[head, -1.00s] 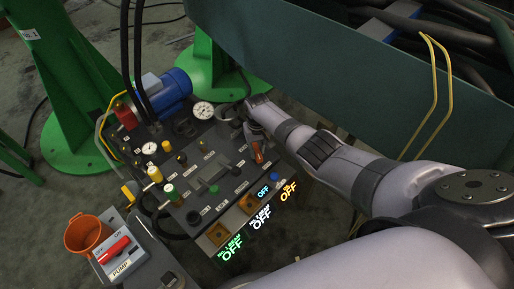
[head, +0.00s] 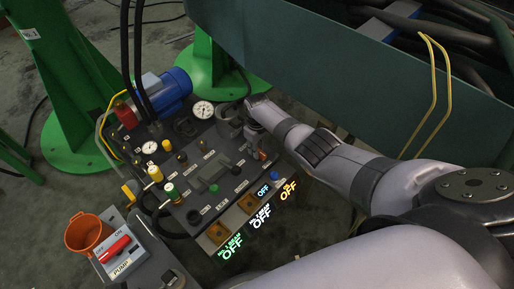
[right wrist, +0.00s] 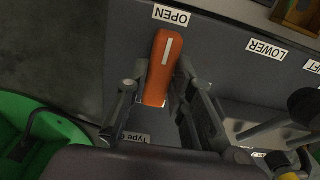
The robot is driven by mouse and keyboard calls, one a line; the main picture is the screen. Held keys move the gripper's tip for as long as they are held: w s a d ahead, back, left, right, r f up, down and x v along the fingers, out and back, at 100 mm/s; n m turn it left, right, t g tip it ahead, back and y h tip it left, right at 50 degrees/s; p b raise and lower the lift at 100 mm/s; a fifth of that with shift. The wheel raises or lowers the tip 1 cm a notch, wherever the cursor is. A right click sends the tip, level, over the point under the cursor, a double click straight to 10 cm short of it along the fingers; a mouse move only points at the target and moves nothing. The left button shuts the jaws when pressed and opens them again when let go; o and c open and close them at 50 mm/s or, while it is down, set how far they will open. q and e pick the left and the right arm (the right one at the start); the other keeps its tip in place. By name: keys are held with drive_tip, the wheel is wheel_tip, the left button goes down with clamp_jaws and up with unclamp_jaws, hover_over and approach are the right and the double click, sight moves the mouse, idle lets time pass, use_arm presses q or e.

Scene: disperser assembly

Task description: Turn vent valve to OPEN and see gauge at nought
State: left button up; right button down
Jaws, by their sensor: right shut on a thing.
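The vent valve's orange handle (right wrist: 163,62), with a white stripe, is between the fingers of my right gripper (right wrist: 160,80) in the right wrist view. The gripper is shut on it. The handle's striped end lies just under the OPEN label (right wrist: 171,15). In the head view my right gripper (head: 247,133) is at the panel's right end, and the handle is mostly hidden. A white round gauge (head: 203,109) stands at the panel's back and a smaller gauge (head: 149,147) at its left. Their needles are too small to read. My left gripper is not in view.
The dark panel (head: 211,166) carries several knobs and lit OFF displays (head: 262,217) along its front. A blue motor (head: 171,88) stands behind it. A pump switch (head: 115,248) and orange cup (head: 85,233) are at lower left. A green beam (head: 300,60) rises behind my right arm.

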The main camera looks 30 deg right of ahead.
idle(0.3)
drive_tip(key=c, duration=1.4)
unclamp_jaws()
drive_tip(key=shift+r, duration=0.1)
wheel_tip(320, 180, up, 12)
